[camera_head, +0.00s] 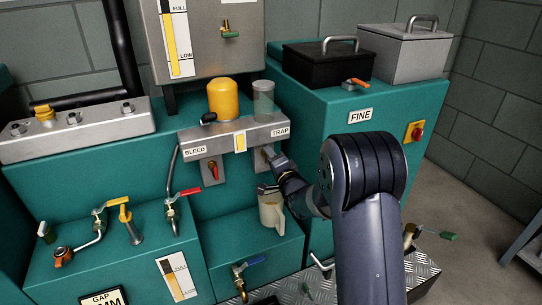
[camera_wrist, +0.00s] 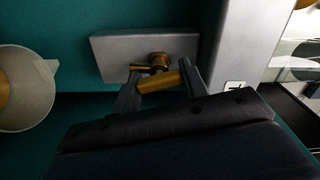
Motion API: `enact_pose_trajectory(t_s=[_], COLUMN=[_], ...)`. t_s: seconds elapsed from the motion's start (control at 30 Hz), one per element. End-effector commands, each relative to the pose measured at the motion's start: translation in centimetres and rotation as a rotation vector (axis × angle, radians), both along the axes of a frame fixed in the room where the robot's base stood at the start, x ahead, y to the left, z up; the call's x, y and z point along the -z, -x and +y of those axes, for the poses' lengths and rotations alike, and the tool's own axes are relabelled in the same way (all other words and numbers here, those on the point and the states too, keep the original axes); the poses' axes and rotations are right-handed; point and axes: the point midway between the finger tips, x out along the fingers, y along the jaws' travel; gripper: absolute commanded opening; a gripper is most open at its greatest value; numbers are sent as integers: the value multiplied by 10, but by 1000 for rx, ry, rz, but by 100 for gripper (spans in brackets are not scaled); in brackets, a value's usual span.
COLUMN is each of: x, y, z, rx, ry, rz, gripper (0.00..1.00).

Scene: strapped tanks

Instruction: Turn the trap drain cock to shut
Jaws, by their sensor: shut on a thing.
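The trap drain cock (camera_wrist: 158,62) is brass and sits on a grey metal block (camera_wrist: 112,52) in the wrist view. Its short brass handle lies between my gripper's (camera_wrist: 161,84) two fingers, which are shut on it. In the head view my gripper (camera_head: 272,163) reaches in from the right, just below the TRAP label (camera_head: 280,132). It hides most of the cock there, so I cannot read the handle's angle from that view. A clear trap bowl (camera_head: 263,98) stands above on the grey manifold (camera_head: 222,140).
A cream jug (camera_head: 271,211) stands just below my gripper; it is at the left in the wrist view (camera_wrist: 28,92). Several other valves surround the teal cabinets. Grey floor is open at right.

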Motion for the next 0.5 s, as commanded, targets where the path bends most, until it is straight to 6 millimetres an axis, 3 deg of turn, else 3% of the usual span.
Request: enact_pose_trajectory(t_s=[0.5], x=[2], y=[0], z=[-1], rx=[1], ry=[-238], rz=[104], gripper=[19])
